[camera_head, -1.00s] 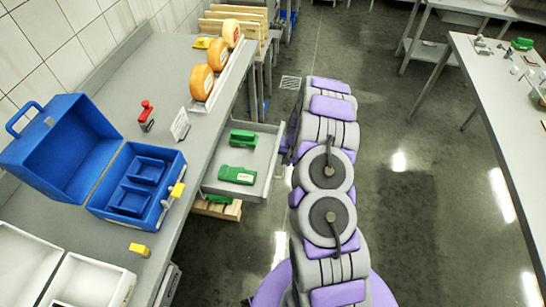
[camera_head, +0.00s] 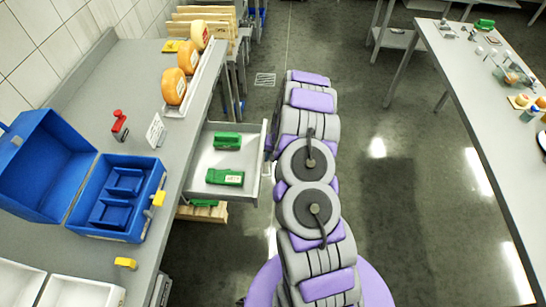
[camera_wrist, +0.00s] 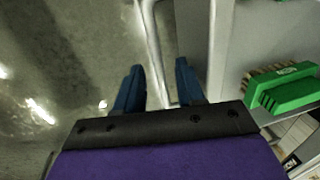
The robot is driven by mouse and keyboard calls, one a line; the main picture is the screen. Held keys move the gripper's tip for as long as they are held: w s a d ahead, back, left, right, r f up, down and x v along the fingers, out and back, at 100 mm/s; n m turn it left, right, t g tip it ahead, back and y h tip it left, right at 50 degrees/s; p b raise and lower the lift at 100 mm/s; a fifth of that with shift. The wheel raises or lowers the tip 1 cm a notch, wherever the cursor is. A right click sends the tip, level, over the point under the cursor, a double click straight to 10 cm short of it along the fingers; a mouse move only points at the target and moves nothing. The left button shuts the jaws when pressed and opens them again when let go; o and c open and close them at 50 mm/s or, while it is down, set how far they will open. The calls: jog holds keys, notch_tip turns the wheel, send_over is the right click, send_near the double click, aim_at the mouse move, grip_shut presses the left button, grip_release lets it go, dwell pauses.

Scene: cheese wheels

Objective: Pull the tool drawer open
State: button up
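The grey tool drawer (camera_head: 197,178) stands well out from the left bench in the head view. A green brush (camera_head: 225,177) and another green item (camera_head: 228,141) lie in it. The brush also shows at the right of the wrist view (camera_wrist: 285,92). My gripper (camera_wrist: 158,85) is at the drawer's front, its two dark blue fingers apart. The pale handle bar (camera_wrist: 152,45) runs between them, with gaps visible; contact cannot be told. In the head view my arm largely hides the gripper.
The left bench (camera_head: 120,75) carries an open blue toolbox (camera_head: 130,232), a red-handled stamp (camera_head: 120,128), a sign (camera_head: 156,131) and orange cheese wheels (camera_head: 174,86). Another bench (camera_head: 455,85) stands at right. The floor (camera_head: 385,200) between is clear.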

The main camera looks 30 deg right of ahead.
notch_tip(320, 180, up, 17)
jog(key=s+d+p, duration=0.1)
jog(key=d+p, duration=0.1)
jog(key=shift+s+d, duration=0.4)
dwell(0.4)
